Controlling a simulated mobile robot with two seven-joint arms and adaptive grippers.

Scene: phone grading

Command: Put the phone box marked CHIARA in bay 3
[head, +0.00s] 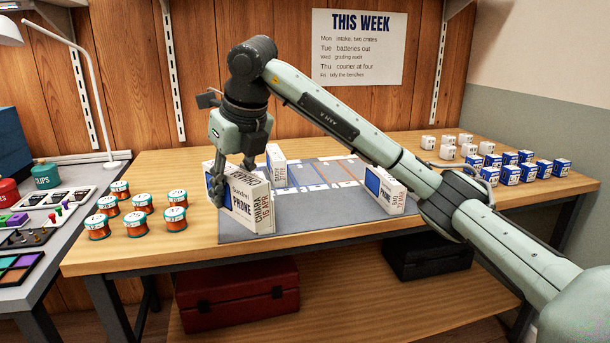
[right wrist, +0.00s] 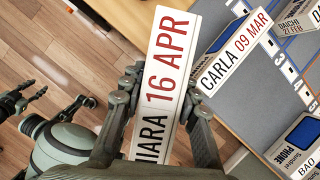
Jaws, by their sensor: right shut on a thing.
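My right gripper (head: 222,190) is shut on the white CHIARA box, marked 16 APR (head: 263,208). The box stands upright at the left front of the grey mat (head: 320,220); I cannot tell whether it touches the mat. In the right wrist view, my right gripper (right wrist: 160,100) has the CHIARA box (right wrist: 166,65) between its fingers, hiding part of the name. My left gripper (right wrist: 60,103) shows at the left there, fingers apart and empty.
A CARLA box (right wrist: 232,55), a DAICHI box (right wrist: 292,20) and a BAO box (right wrist: 305,165) stand on the mat. The BAO box is at its right front (head: 398,198). Orange spools (head: 137,223) stand left, small blue-white boxes (head: 525,170) right. My right arm crosses above the mat.

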